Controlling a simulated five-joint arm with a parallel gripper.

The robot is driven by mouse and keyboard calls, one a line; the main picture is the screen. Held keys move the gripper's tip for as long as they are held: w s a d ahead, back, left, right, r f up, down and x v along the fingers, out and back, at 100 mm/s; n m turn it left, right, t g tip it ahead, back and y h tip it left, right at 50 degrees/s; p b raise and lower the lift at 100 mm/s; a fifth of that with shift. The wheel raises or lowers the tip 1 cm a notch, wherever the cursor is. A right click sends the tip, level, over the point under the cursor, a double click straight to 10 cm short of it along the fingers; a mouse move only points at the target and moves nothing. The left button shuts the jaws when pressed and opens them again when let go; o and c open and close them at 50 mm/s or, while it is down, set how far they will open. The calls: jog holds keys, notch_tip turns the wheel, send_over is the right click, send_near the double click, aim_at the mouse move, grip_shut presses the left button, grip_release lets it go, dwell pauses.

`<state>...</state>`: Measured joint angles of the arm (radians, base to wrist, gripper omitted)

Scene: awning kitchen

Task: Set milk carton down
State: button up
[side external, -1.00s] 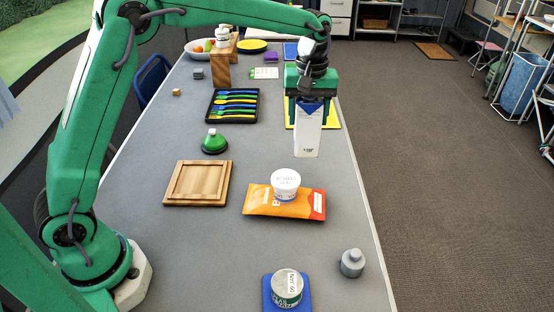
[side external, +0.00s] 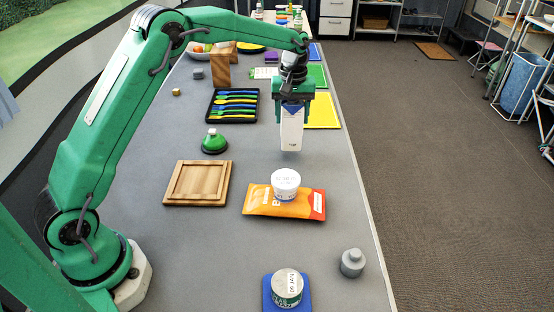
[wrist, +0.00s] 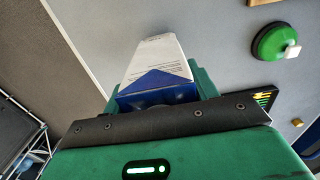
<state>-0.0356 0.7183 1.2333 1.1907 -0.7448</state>
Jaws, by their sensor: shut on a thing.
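The milk carton (side external: 291,132), white with a blue top, hangs upright below my gripper (side external: 292,110) in the side external view. My gripper is shut on its upper part. In the wrist view the carton (wrist: 160,62) points away between the green fingers, its blue end nearest. Its lower end appears over the grey table (side external: 240,165), left of the yellow mat (side external: 324,112). I cannot tell whether its base touches the table.
An orange packet (side external: 258,206) with a white tub (side external: 286,184) on it lies nearer the camera. A green-topped object (side external: 214,142), a wooden board (side external: 197,183) and a black cutlery tray (side external: 232,106) stand to the left. Bare table surrounds the spot below the carton.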

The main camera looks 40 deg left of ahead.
aim_at(292, 126)
jog(key=shift+f, duration=1.95)
jog(key=shift+f, duration=0.15)
jog(key=o, duration=1.1)
jog(key=shift+c, duration=0.2)
notch_tip(292, 126, up, 12)
jog(key=shift+f, duration=0.1)
jog(key=shift+r, duration=0.25)
